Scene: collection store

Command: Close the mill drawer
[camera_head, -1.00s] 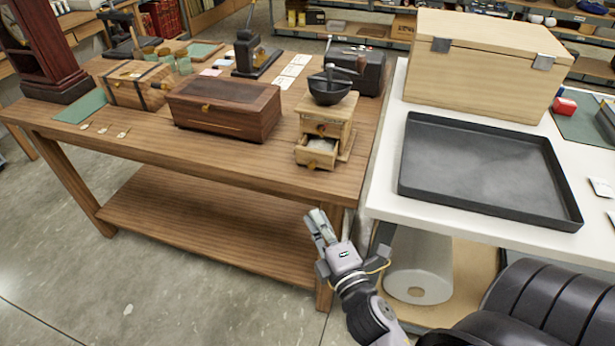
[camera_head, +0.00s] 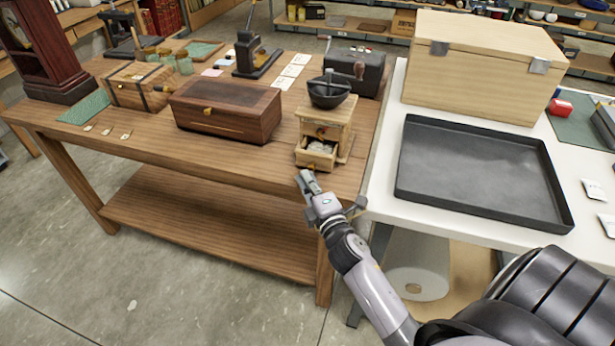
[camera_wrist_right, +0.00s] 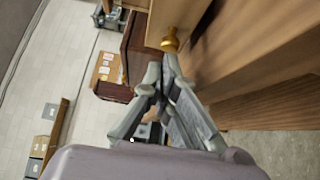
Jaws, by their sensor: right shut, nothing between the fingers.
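The wooden coffee mill (camera_head: 326,122), with a dark bowl and crank on top, stands upright near the right front corner of the wooden table. Its drawer (camera_head: 315,158) is pulled out toward me and holds some pale contents. My right gripper (camera_head: 306,178) is shut and empty, just in front of and below the drawer at the table's front edge. In the right wrist view the fingertips (camera_wrist_right: 170,62) are close to a round brass knob (camera_wrist_right: 170,42) on a wooden front. I cannot tell whether they touch. My left gripper is not in view.
A dark wooden box (camera_head: 225,108) stands left of the mill. A white table (camera_head: 480,222) with a black tray (camera_head: 470,180) and a large pale chest (camera_head: 488,65) is at the right. The table front (camera_head: 200,160) left of the gripper is clear.

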